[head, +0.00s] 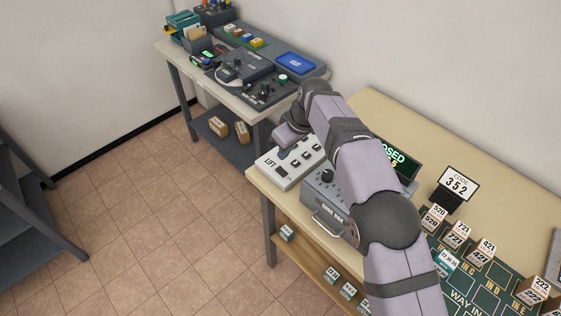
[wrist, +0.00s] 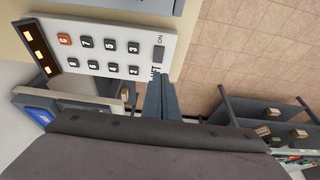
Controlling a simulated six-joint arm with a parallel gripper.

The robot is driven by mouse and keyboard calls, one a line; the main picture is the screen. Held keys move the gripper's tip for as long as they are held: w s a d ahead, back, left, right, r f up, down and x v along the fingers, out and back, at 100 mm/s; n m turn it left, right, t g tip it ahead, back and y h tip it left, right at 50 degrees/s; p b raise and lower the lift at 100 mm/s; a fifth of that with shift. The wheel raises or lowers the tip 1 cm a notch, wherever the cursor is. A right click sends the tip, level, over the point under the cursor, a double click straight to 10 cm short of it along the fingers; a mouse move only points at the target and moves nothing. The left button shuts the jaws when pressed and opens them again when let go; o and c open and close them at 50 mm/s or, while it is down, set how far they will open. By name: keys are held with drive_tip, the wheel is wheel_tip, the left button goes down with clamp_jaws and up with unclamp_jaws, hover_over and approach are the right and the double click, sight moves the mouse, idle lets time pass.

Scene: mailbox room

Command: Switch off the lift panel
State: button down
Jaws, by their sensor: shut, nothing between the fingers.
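The lift panel (head: 287,182) is a white slab marked LIFT near the left end of the near table. In the wrist view the panel (wrist: 95,28) shows several dark numbered keys, one orange key (wrist: 65,40) and a dark strip (wrist: 36,45) with lit amber marks. A dark switch (wrist: 159,53) sits beside the word ON, next to the LIFT lettering. My gripper (wrist: 161,78) is shut and empty, its fingertips close to the panel's LIFT end and partly covering the lettering. I cannot tell whether they touch. In the head view my wrist hangs over the panel, the fingertips hard to make out.
A grey box (head: 325,197) with a knob and handle stands right of the panel. Behind my arm is a display (head: 396,157) reading partly "OSED". A code sign (head: 457,184) and several numbered blocks stand further right. Another workbench (head: 225,97) with equipment is behind.

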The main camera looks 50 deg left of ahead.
sight(278, 170)
drive_tip(key=p+x, duration=0.1)
drive_tip(key=x, duration=0.1)
drive_tip(key=p+x, duration=0.1)
drive_tip(key=x, duration=0.2)
drive_tip(key=p+x, duration=0.1)
drive_tip(key=x, duration=0.1)
drive_tip(key=shift+d+f, duration=0.25)
drive_tip(key=shift+f, duration=0.2)
drive_tip(key=shift+a+f+b, duration=0.1)
drive_tip(key=shift+f+b, duration=0.4)
drive_tip(key=shift+b, duration=0.45)
drive_tip(key=shift+r, duration=0.3)
drive_tip(key=shift+f, duration=0.1)
